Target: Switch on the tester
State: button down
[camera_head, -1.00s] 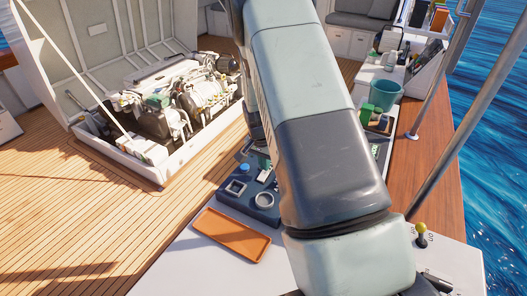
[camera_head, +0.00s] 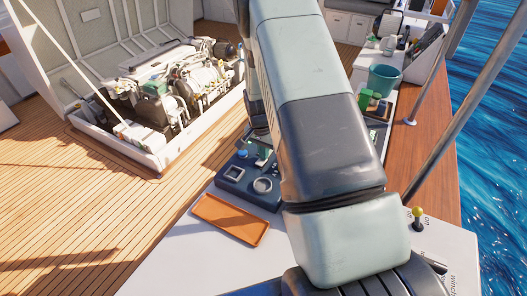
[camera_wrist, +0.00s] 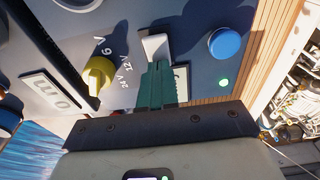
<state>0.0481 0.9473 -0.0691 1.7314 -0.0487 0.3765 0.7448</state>
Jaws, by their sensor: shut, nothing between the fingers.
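The tester, a dark blue panel (camera_wrist: 125,55), fills the upper left of the wrist view, and its blue box (camera_head: 235,187) shows left of my arm in the head view. My gripper (camera_wrist: 158,66) is shut, its teal fingers ending at a white switch piece (camera_wrist: 155,46); I cannot tell whether they touch it. The fingers hide part of a pale plate behind them. A green light (camera_wrist: 224,83) glows right of the fingers, below a round blue button (camera_wrist: 226,43). A yellow knob (camera_wrist: 98,75) sits to the left, by 6 V, 12 V and 24 V marks.
An orange tray (camera_head: 231,218) lies on the white surface in front of the tester. The open engine hatch (camera_head: 150,150) is at the left. A teal bucket (camera_head: 383,78) stands at the back right, and a yellow-topped lever (camera_head: 418,213) at the right. A dark bar crosses the wrist view's left.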

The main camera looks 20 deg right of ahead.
aim_at(260, 163)
jog(key=shift+s+a+r, duration=0.1)
jog(key=shift+s+a, duration=0.55)
jog(key=shift+s, duration=0.05)
notch_tip(260, 163, up, 14)
jog(key=s+a, duration=0.1)
jog(key=shift+s+a, duration=0.25)
jog(key=shift+w+d, duration=0.45)
jog(key=shift+w, duration=0.2)
jog(key=f, duration=0.4)
jog(key=w+d+f, duration=0.1)
jog(key=f, duration=0.9)
jog(key=shift+w+d, duration=0.25)
jog(key=shift+d, duration=0.05)
